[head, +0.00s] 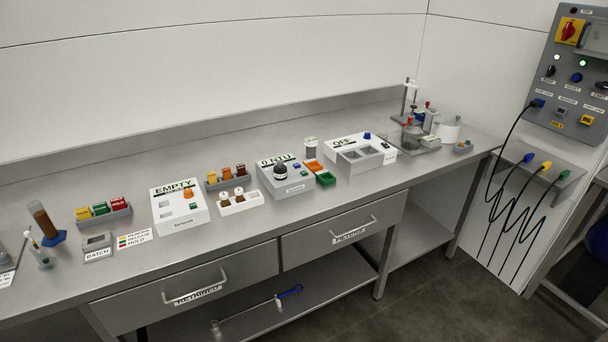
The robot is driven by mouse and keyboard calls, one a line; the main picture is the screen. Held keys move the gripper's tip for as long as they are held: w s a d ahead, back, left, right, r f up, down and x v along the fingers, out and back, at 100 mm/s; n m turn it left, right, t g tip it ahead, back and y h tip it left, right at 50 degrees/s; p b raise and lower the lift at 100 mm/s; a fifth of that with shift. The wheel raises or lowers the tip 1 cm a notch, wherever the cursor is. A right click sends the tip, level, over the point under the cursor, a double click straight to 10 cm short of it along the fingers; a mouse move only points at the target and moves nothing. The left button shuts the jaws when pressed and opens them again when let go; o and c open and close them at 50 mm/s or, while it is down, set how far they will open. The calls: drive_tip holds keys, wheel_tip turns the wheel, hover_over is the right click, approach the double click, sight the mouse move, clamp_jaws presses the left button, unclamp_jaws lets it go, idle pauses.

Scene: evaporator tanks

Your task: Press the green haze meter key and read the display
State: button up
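A grey box with a display reading "0 NTU" (278,160) stands mid-bench, and it looks like the haze meter. My gripper is not in view.
A white box reading "OFF" (360,160) stands further right. Bare steel runs along the front edge.

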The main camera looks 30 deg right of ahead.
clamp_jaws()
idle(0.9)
